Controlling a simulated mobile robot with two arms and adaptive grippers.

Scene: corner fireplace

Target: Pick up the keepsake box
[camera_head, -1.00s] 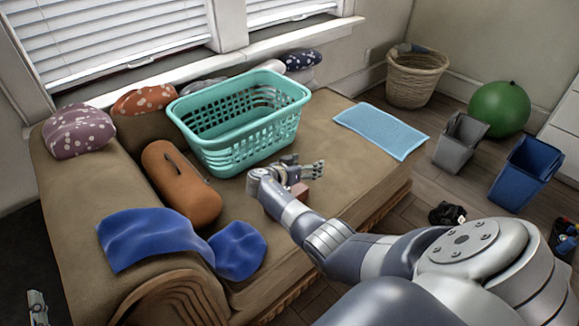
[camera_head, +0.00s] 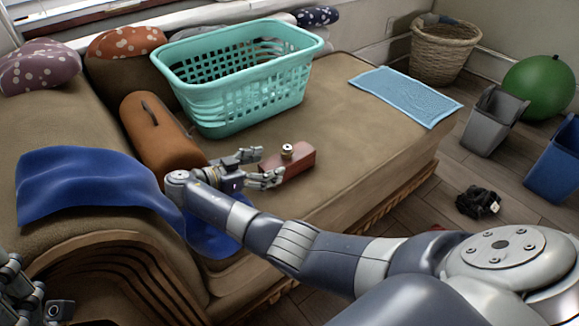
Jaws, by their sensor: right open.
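The keepsake box (camera_head: 298,166) is a small reddish-brown box with a knob-like brass and dark piece on its top. It lies on the brown couch seat (camera_head: 345,125), in front of the teal basket. My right gripper (camera_head: 266,166) is open, just left of the box, with its fingers pointing toward it. The near finger overlaps the box's left end in the picture; I cannot tell whether it touches. My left gripper (camera_head: 22,295) shows only partly at the lower left edge, and its jaws are not clear.
A teal laundry basket (camera_head: 240,88) stands behind the box. An orange-brown bolster (camera_head: 160,135) and a blue cloth (camera_head: 85,190) lie to the left. A light blue mat (camera_head: 405,96) lies at the right of the seat. The seat right of the box is clear.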

